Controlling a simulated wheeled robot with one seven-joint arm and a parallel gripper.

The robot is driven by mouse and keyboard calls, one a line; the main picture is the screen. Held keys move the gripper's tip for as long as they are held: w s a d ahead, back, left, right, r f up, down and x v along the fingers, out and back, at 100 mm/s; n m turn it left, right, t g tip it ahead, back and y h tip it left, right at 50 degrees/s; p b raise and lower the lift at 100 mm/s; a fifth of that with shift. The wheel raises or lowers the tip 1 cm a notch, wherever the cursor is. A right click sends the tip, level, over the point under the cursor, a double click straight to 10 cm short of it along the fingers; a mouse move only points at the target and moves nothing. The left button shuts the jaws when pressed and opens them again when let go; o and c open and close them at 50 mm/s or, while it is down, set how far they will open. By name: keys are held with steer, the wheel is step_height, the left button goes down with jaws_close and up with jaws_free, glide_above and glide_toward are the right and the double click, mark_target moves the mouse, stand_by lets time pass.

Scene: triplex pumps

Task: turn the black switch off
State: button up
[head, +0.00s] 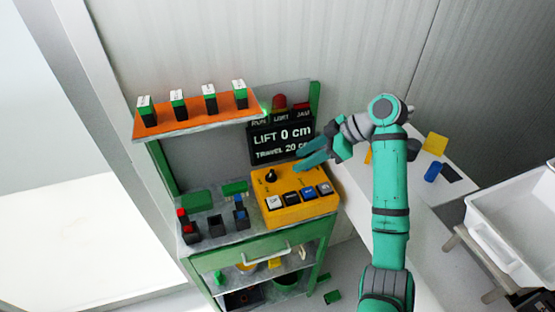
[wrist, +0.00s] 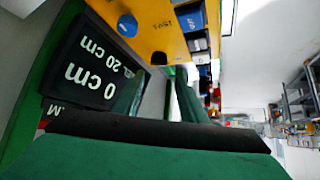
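A yellow control box (head: 297,212) stands on the right part of the green-framed bench. On its top are a round black knob (head: 271,176) at the back left and a row of switches in front. One switch in the row is black (head: 291,198), between a white one (head: 274,202) and a blue one (head: 308,194). I cannot tell its on or off position. My gripper (head: 299,160) is above the box's back right, its teal fingers apart and empty, not visibly touching a switch. In the wrist view the yellow box (wrist: 152,42) shows at the top.
A black display (head: 280,139) reading LIFT 0 cm and TRAVEL 20 cm stands behind the box, close to my fingers. An orange shelf (head: 188,125) holds several dark blocks at the upper left. A white tray (head: 515,220) is at the right.

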mark_target(273, 173)
steer(key=x, duration=1.1)
steer(key=shift+w+r, duration=0.1)
steer(key=shift+w, duration=0.05)
steer(key=c, duration=0.8)
